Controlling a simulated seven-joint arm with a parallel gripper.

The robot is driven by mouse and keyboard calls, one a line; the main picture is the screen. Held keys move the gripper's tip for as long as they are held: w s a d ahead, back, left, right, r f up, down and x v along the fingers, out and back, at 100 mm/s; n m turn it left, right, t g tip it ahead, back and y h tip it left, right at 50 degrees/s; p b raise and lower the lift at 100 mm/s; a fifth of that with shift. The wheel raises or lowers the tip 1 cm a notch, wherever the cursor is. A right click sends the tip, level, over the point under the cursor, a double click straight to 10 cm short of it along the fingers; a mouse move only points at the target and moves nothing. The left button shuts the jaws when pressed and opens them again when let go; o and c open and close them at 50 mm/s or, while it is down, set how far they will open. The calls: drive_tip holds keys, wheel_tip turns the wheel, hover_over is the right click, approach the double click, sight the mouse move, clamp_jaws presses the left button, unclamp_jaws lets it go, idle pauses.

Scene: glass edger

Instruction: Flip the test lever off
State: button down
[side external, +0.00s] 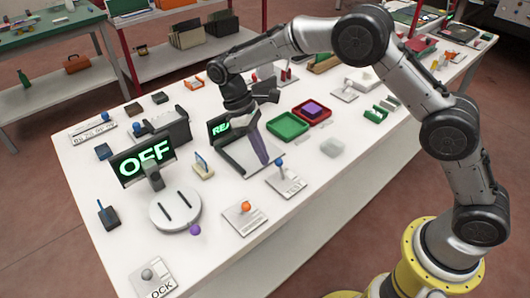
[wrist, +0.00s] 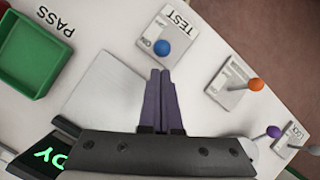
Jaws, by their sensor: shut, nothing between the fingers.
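The test lever (wrist: 162,47) is a blue ball knob on a grey plate lettered TEST, with ON and OFF marks, at the top middle of the wrist view. In the side view the blue-knobbed test lever (side external: 279,163) stands on its plate near the front edge of the white table. My gripper (wrist: 160,73) is shut and empty, its purple fingers pointing toward the knob. In the side view my gripper (side external: 263,161) reaches down just left of the knob. I cannot tell the exact gap. The knob hides part of the plate.
An orange-knobbed lever (side external: 246,206) stands beside the test plate to the left. A green tray (side external: 287,126) and a red tray (side external: 312,110) lie behind it. A display (side external: 143,162) reads OFF. A grey round device (side external: 175,209) is farther left.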

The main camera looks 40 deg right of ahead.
drive_tip(key=shift+s+d, duration=0.2)
drive_tip(key=shift+s, duration=0.1)
drive_tip(key=shift+r, duration=0.1)
drive_tip(key=shift+s+r+t, duration=0.1)
drive_tip(key=shift+s+t, duration=0.1)
drive_tip(key=shift+t, duration=0.4)
drive_tip(key=shift+s+r+t, duration=0.2)
drive_tip(key=shift+s+t, duration=0.05)
drive_tip(key=shift+t, duration=0.65)
